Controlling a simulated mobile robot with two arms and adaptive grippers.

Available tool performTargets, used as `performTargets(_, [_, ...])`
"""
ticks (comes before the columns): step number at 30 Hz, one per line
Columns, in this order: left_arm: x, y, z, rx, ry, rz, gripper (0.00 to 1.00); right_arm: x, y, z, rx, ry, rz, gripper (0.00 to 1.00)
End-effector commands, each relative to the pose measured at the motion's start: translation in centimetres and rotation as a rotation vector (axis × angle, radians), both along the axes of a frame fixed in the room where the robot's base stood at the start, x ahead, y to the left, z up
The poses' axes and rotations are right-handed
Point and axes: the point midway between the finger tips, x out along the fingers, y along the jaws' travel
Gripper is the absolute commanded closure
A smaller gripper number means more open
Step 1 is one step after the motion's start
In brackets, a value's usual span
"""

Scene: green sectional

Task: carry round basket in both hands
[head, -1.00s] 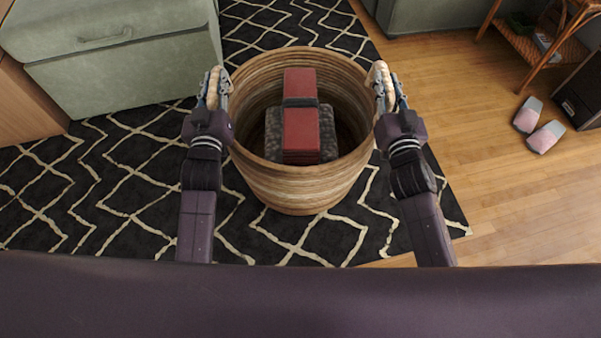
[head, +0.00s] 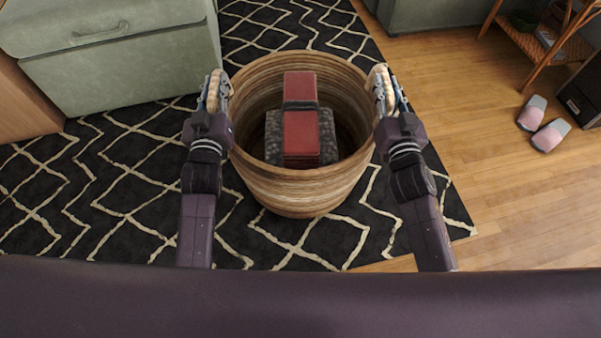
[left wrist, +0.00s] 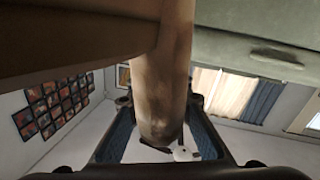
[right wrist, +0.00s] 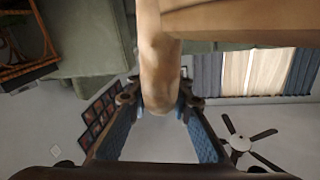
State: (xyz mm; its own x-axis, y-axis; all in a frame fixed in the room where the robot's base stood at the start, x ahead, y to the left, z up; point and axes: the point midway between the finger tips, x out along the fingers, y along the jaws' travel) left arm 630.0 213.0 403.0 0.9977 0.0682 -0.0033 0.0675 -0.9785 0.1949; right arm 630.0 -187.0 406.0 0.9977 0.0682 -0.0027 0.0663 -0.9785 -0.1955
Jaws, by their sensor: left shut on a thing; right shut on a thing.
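The round basket (head: 300,190) is wide, woven and striped in tan and brown, upright in the middle of the head view. Inside it lie a red block with a dark band (head: 301,135) and a dark speckled block (head: 275,135). My left gripper (head: 215,90) is shut on the basket's left handle, a pale loop that also shows in the left wrist view (left wrist: 160,95). My right gripper (head: 381,88) is shut on the right handle, which also shows in the right wrist view (right wrist: 158,75). The basket's underside is hidden.
A black rug with cream zigzag lines (head: 110,190) covers the floor around the basket. Pink slippers (head: 540,125) lie on the wood floor at the right, near a wicker shelf (head: 530,45). Open wood floor (head: 455,110) lies between.

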Motion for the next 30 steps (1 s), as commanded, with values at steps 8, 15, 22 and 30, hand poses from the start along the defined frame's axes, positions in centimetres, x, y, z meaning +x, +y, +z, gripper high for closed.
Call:
performTargets(8, [0.1, 0.0, -0.6, 0.001, -0.014, -0.001, 1.00, 0.1, 0.1, -0.7, 0.001, -0.012, 0.003, 1.00])
performTargets(15, [0.0, 0.0, -1.3, 0.000, 0.000, 0.000, 0.63, 0.0, 0.0, -1.3, 0.000, 0.000, 0.000, 0.63])
performTargets(22, [0.0, 0.0, -1.3, 0.000, 0.000, 0.000, 0.63, 0.0, 0.0, -1.3, 0.000, 0.000, 0.000, 0.63])
performTargets(30, [-1.9, -0.1, -1.4, 0.000, 0.001, 0.000, 0.63, 0.0, 0.0, -1.3, 0.000, 0.000, 0.000, 0.63])
